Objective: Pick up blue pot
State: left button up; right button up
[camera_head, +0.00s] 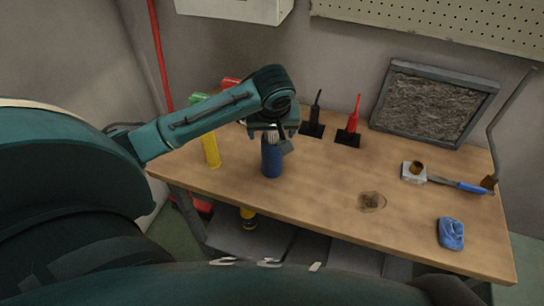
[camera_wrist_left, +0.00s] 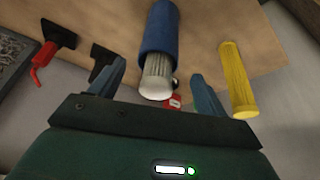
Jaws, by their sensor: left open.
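The blue pot (camera_head: 271,160) is a blue cylinder standing upright on the wooden table, left of the middle. A grey ribbed part with a pale end sticks out of its top; in the left wrist view the blue body (camera_wrist_left: 160,28) and this ribbed part (camera_wrist_left: 157,72) show between the fingers. My left gripper (camera_head: 271,137) is open just above the pot's top and covers part of it in the head view. Its fingers (camera_wrist_left: 158,70) stand apart on either side of the ribbed part, with gaps visible. My right gripper is not in view.
A yellow cylinder (camera_head: 211,150) stands close left of the pot. Black (camera_head: 314,116) and red (camera_head: 352,124) upright tools stand behind it on dark bases. A framed grey panel (camera_head: 433,103), blue cloth (camera_head: 451,233) and blue-handled tool (camera_head: 468,187) are farther right. The table's front middle is clear.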

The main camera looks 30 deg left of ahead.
aim_at(272, 139)
pick_arm(q)
jog(key=shift+p+x, duration=0.35)
jog(key=shift+x, duration=2.4)
jog(key=shift+w, duration=0.15)
jog(key=shift+c, duration=0.4)
jog(key=shift+r, duration=0.1)
jog(key=c, duration=1.3)
